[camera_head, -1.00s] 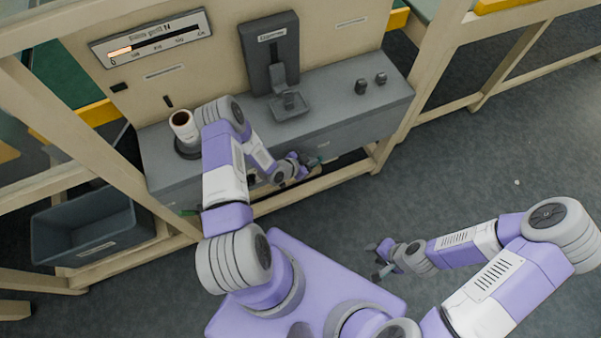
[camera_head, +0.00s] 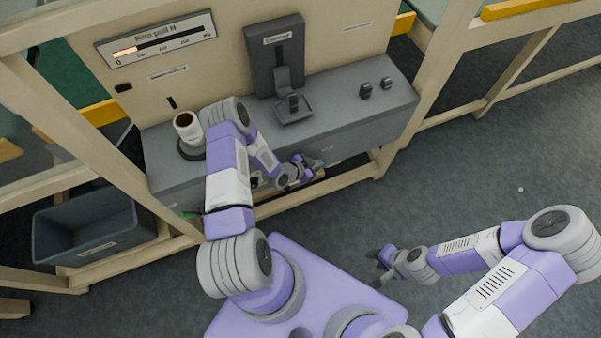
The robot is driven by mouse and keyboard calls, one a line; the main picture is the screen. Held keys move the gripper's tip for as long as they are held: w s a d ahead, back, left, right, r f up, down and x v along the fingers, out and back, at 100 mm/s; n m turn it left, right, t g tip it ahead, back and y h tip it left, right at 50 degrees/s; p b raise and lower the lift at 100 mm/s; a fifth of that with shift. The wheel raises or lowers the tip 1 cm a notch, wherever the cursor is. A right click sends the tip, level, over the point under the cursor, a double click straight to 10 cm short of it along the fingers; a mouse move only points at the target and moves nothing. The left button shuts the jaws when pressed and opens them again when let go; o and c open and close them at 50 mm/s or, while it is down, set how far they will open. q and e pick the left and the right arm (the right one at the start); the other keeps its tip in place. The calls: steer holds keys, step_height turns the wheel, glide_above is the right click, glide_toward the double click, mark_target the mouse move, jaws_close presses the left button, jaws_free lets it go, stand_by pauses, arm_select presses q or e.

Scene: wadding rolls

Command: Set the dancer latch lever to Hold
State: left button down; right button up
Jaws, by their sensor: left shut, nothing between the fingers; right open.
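A dark upright unit with a small label (camera_head: 275,50) is fixed to the beige panel. A grey arm and small tray (camera_head: 294,110) stand out from its foot; its label is too blurred to read. I cannot tell for sure which part is the dancer latch lever, and no Hold mark is legible. My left gripper (camera_head: 314,164) is shut and empty, low at the front face of the grey bench, below and right of the tray. My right gripper (camera_head: 377,263) is open and empty over the floor, well away from the bench.
A white roll (camera_head: 187,128) stands on the grey bench (camera_head: 345,112), left of the tray. Two dark knobs (camera_head: 375,87) are at the right. A gauge (camera_head: 157,38) hangs upper left. A dark bin (camera_head: 90,228) sits lower left.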

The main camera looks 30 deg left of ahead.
arm_select(q)
steer(key=p+v, duration=0.2)
steer(key=v, duration=1.1)
steer(key=shift+r, duration=0.5)
steer(key=shift+a, duration=0.15)
